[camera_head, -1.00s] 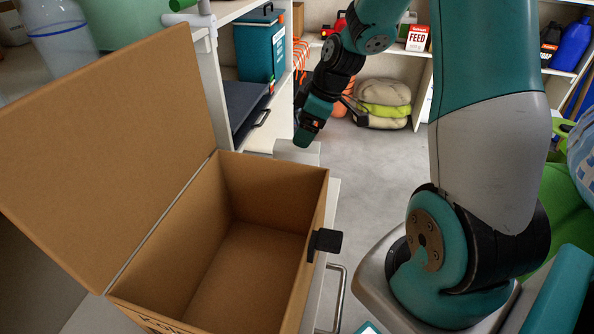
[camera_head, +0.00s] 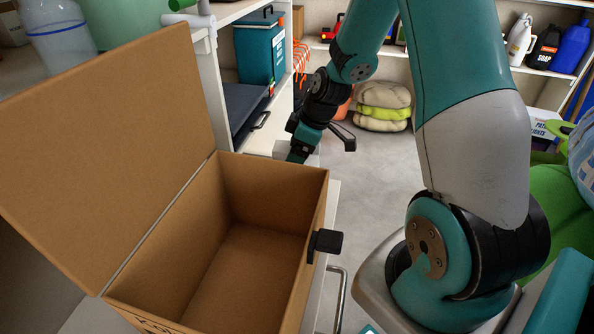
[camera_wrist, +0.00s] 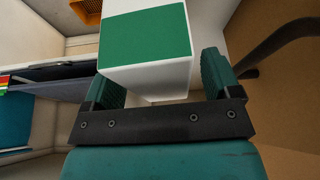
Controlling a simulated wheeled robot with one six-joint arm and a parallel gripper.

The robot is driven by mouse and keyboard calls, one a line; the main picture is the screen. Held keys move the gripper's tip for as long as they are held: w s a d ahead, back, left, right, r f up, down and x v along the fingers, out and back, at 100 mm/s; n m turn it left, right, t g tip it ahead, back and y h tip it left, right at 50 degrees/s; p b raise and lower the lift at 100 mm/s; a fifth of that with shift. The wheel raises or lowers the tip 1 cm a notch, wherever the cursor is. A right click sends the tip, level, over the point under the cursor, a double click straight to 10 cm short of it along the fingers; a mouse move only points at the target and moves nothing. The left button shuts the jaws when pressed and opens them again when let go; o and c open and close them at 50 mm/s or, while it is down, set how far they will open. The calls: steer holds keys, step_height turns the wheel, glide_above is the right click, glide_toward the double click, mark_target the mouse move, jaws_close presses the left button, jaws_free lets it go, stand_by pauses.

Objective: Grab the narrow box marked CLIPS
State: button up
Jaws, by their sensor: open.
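A narrow white box with a green face (camera_wrist: 147,38) fills the upper middle of the wrist view. No CLIPS lettering can be read on it, so I cannot confirm its marking. My gripper (camera_wrist: 162,78) is open, with one teal finger on each side of the box's near end. I cannot tell whether either finger touches it. In the head view my gripper (camera_head: 297,151) is low, beyond the far end of the open cardboard box, and largely hides what is at its tip.
The open cardboard box (camera_head: 318,205) is empty, its lid raised at left. A black knob (camera_head: 326,242) juts from its right side. A shelf unit with a teal container (camera_head: 261,48) stands behind. Grey floor (camera_head: 365,185) is clear to the right.

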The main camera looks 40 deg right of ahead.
steer(key=shift+f, duration=0.2)
stand_by(0.4)
steer(key=c, duration=1.4)
